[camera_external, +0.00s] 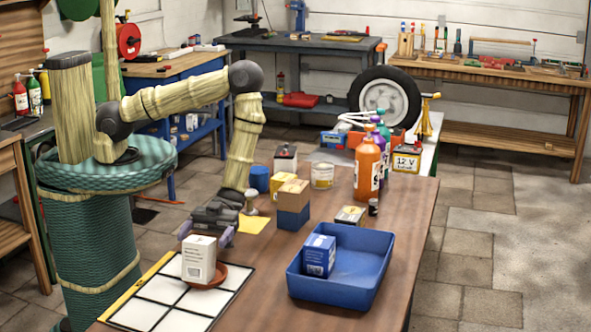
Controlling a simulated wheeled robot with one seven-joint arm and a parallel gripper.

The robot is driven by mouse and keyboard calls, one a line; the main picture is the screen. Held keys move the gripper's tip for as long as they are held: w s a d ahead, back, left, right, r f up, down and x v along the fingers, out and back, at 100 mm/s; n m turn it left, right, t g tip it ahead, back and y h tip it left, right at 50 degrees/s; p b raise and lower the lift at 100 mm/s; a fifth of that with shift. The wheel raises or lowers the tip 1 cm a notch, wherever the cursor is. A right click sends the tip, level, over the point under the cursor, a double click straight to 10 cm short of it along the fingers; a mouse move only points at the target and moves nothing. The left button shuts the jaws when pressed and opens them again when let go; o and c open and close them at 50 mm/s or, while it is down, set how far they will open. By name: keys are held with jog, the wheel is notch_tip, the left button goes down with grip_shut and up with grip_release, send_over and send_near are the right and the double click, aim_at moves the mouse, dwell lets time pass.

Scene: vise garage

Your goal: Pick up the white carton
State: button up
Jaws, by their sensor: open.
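The white carton (198,260) stands upright on a small reddish-brown dish (222,281) at the near left of the table. The dish rests on a white board with a dark grid (147,313). My gripper (205,235) is open, pointing down, just above or behind the carton's top in the picture. Its fingers show to either side of the carton's upper end. I cannot tell from this one view whether the carton is between them. Nothing is visibly held.
A blue tray (372,294) holding a blue carton (319,255) stands to the right. Behind are a cardboard-and-blue box stack (293,207), a tin (322,175), orange bottles (368,168) and a battery (405,161). A yellow sheet (253,225) lies behind my gripper. Bare tabletop lies between board and tray.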

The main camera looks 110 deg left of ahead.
aim_at(195, 249)
jog(key=d, duration=0.4)
jog(key=shift+w+p, duration=0.25)
jog(key=shift+p, duration=0.15)
jog(key=shift+a, duration=0.1)
jog(key=shift+c, duration=0.2)
jog(key=c, duration=1.4)
jog(key=shift+o, duration=0.2)
jog(key=shift+r, duration=0.1)
notch_tip(195, 249, up, 10)
jog(key=shift+f+b, duration=0.1)
jog(key=shift+b, duration=0.4)
